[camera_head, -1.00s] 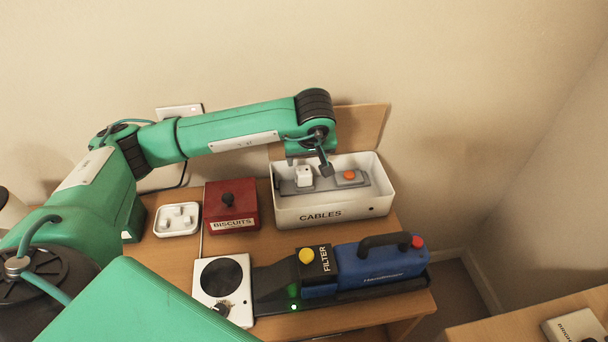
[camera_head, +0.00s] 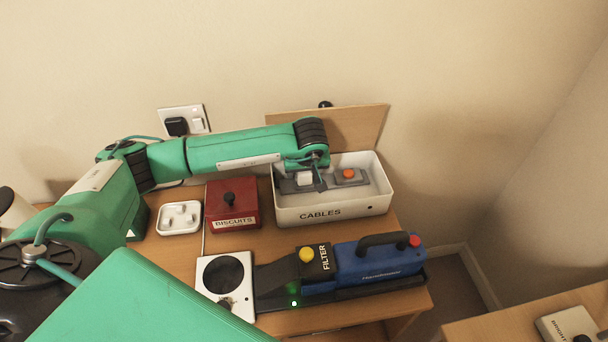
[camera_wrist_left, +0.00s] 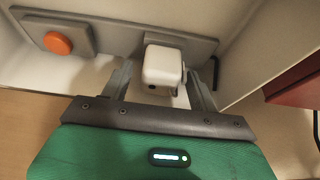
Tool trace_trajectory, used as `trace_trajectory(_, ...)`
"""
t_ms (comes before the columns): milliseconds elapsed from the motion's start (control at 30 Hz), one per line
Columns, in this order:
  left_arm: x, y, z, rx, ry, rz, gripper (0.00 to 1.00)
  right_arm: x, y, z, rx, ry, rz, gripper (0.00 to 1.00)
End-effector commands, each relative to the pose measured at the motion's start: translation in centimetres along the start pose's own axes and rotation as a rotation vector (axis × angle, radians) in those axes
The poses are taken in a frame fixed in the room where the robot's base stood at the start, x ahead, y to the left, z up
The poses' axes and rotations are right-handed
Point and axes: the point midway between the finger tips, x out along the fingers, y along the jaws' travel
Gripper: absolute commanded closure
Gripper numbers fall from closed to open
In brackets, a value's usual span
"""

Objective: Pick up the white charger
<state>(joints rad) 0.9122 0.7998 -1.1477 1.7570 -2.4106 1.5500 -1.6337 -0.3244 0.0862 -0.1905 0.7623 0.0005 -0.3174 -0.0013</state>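The white charger (camera_head: 304,179) is a small rounded block on a grey strip (camera_head: 350,177) inside the white CABLES box (camera_head: 320,214). In the left wrist view the charger (camera_wrist_left: 162,67) stands between the fingers of my left gripper (camera_wrist_left: 160,72). A narrow gap shows on each side of it, so the gripper is open around the charger. In the head view my left gripper (camera_head: 306,174) is down inside the box and partly hides the charger. My right gripper is not in view.
The strip has an orange button (camera_head: 348,173). A red BISCUITS box (camera_head: 232,214) stands left of the CABLES box. A blue device (camera_head: 375,266) lies in front of it. A wooden panel (camera_head: 350,128) and a wall socket (camera_head: 184,120) are behind.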

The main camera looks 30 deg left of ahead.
Motion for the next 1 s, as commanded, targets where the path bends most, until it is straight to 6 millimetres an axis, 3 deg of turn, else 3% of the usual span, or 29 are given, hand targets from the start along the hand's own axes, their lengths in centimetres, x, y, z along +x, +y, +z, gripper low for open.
trace_trajectory(33, 0.0, 0.0, 0.0, 0.000, 0.000, 0.000, 0.50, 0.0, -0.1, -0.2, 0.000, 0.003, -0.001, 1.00)
trace_trajectory(200, 0.0, 0.0, 0.0, 0.000, 0.000, 0.000, 0.83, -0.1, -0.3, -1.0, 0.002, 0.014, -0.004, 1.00)
trace_trajectory(300, -0.1, 0.0, 0.0, -0.001, 0.000, 0.000, 0.98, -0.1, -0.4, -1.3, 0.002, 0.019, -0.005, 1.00)
trace_trajectory(533, -0.3, 0.1, 0.0, -0.001, 0.000, 0.001, 0.98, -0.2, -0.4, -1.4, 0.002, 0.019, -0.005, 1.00)
trace_trajectory(667, -1.5, 0.9, 0.0, 0.000, 0.001, 0.004, 0.98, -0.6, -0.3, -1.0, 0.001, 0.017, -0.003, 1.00)
trace_trajectory(1000, -7.0, 6.8, 2.8, 0.005, 0.001, 0.008, 1.00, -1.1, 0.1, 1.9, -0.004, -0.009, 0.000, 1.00)
